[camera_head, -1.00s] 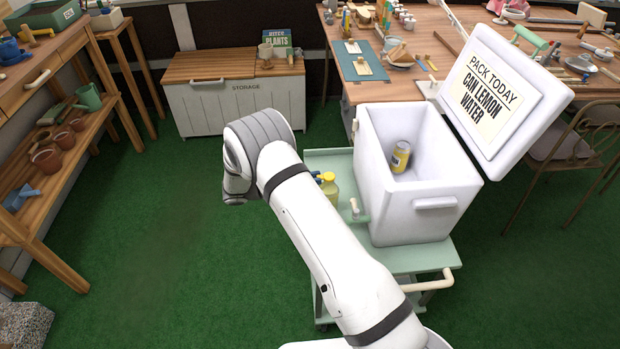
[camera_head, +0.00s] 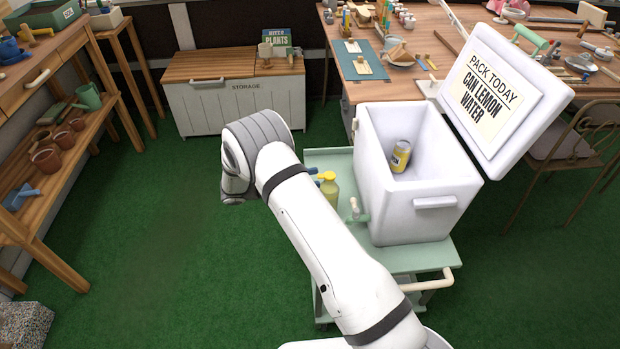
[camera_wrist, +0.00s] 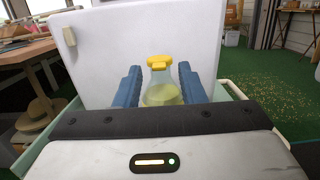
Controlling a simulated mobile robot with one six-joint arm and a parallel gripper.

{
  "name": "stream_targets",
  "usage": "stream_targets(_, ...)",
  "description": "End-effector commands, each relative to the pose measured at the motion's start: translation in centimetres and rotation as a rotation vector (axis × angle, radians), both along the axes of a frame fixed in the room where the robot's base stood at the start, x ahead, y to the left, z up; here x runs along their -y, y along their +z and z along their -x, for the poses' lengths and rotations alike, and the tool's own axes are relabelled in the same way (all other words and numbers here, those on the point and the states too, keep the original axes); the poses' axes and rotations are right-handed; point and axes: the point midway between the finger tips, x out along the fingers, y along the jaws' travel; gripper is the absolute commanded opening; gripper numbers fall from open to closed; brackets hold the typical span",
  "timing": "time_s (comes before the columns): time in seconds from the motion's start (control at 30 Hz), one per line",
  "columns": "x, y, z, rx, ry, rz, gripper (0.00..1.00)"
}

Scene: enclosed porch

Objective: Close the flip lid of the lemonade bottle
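The lemonade bottle (camera_head: 330,192) stands on the green cart beside the white cooler. It is clear with pale yellow liquid and a yellow top. In the wrist view the bottle (camera_wrist: 162,95) is upright, its lower part hidden by my gripper body. Its yellow flip lid (camera_wrist: 160,62) shows as a wide piece on top of the neck; I cannot tell its exact angle. My gripper (camera_wrist: 159,75) is open, with one blue finger on each side of the bottle in this view. The lid sits slightly above the fingertips in the picture. No contact is clear. In the head view my arm hides most of the gripper.
The white cooler (camera_head: 432,227) stands close on the cart (camera_head: 405,262), lid open, with a yellow can (camera_head: 400,156) inside. A cart handle (camera_head: 430,285) is at the front. A storage chest (camera_head: 240,108) and cluttered table (camera_head: 440,50) stand behind. Green floor to the left is clear.

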Motion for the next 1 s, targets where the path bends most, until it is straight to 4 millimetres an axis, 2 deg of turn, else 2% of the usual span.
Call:
stream_targets(0.23,-4.8,-0.8,0.0,0.000,0.004,0.000,0.36)
stream_targets(0.27,-5.1,-0.4,0.0,-0.001,0.003,0.000,0.36)
stream_targets(0.47,-5.9,-0.1,-0.2,-0.002,0.002,0.001,0.36)
stream_targets(1.0,-7.2,-1.0,0.0,-0.001,0.001,0.000,0.36)
